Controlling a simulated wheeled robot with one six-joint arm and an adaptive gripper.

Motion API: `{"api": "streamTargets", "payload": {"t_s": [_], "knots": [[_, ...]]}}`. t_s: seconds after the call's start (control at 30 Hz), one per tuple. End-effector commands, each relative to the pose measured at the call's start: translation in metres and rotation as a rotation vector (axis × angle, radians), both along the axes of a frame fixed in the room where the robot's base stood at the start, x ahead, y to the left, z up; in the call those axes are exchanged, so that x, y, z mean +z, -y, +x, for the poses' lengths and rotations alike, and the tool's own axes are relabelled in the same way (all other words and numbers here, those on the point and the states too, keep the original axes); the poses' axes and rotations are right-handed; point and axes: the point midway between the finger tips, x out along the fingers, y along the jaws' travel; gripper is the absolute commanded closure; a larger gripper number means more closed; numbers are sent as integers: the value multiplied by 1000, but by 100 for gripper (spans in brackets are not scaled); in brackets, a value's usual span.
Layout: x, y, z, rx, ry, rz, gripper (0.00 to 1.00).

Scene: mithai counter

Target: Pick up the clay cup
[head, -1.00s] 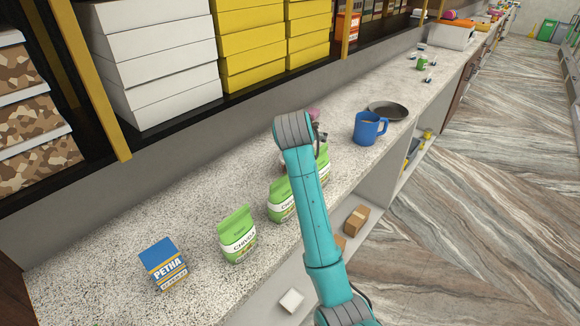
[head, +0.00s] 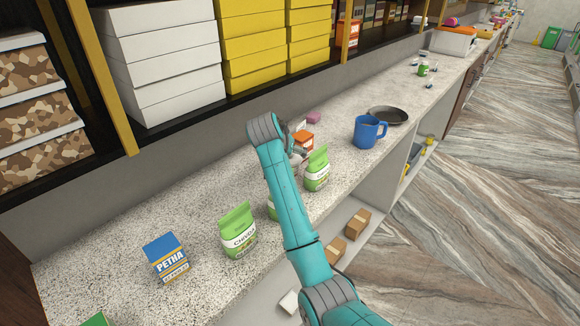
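I cannot make out a clay cup for certain in the head view. My gripper (head: 297,156) shows only in small part behind the end of my teal arm, low over the counter among the packets. Its fingers are mostly hidden, so I cannot tell if they are open or hold anything. A small orange box-like item (head: 303,141) with a pale label stands just beyond it. A green packet (head: 317,170) stands close to its right.
Another green packet (head: 238,231) and a blue PETHA box (head: 165,257) stand on the speckled counter (head: 110,240). A blue mug (head: 367,132), a dark pan (head: 388,115) and a pink item (head: 313,117) are farther back. Stacked boxes (head: 160,60) fill the shelf behind.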

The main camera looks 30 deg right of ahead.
Motion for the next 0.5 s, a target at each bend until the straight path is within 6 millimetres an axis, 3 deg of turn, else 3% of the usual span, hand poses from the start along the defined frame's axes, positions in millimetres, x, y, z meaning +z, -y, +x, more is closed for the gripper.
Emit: {"api": "streamTargets", "payload": {"t_s": [0.5], "knots": [[-34,30,26,0,0,0,0]]}}
